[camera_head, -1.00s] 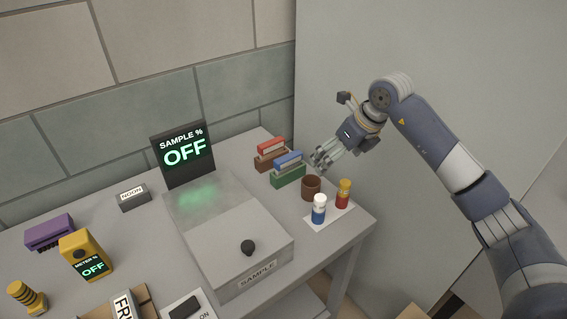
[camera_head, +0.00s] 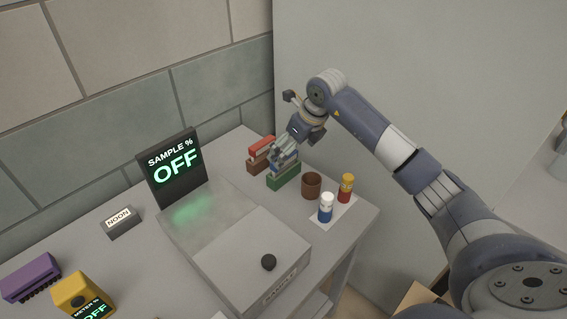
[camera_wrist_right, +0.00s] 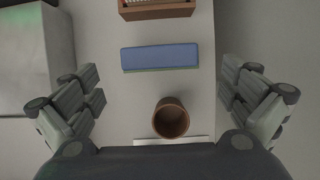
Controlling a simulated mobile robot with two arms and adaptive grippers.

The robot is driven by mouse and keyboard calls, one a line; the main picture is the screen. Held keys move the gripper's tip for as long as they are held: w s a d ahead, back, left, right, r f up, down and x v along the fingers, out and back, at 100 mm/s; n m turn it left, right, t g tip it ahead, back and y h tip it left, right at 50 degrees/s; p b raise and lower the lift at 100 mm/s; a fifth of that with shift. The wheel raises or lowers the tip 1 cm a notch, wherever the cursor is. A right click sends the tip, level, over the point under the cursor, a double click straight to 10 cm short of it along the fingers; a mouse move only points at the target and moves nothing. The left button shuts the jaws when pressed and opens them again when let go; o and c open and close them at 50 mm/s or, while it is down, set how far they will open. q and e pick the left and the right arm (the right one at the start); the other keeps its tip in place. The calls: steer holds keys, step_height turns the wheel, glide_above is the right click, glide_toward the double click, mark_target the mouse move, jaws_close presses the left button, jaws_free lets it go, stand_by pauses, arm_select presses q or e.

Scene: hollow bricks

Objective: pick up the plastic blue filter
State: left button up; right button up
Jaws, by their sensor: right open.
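The blue filter (camera_head: 290,167) sits upright in a green holder (camera_head: 284,182) on the table, partly hidden behind my right gripper in the head view. In the right wrist view the blue filter (camera_wrist_right: 160,57) is a wide blue bar seen from above, lying across the picture between the fingers. My right gripper (camera_head: 283,148) is open, with its fingers just above the filter; its spread fingers also show in the right wrist view (camera_wrist_right: 160,80). No contact with the filter can be made out. My left gripper is not in view.
A red filter in a brown holder (camera_head: 258,165) stands just behind. A brown cup (camera_head: 311,185) stands close in front, beside white-blue (camera_head: 326,208) and red-yellow (camera_head: 346,188) bottles. The grey sample box (camera_head: 232,235) is left, and a wall panel rises behind the table.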

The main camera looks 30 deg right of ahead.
mark_target(284, 167)
steer(key=x, duration=0.2)
steer(key=p+x, duration=0.1)
steer(key=x, duration=0.1)
steer(key=shift+w+a+f+p, duration=0.2)
steer(key=shift+w+p, duration=0.1)
steer(key=shift+w, duration=0.15)
steer(key=shift+w+f, duration=0.2)
steer(key=shift+f, duration=0.3)
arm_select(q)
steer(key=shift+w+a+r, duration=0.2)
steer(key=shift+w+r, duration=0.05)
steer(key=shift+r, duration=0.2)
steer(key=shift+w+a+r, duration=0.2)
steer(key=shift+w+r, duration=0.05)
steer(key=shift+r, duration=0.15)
arm_select(e)
steer(key=c, duration=1.1)
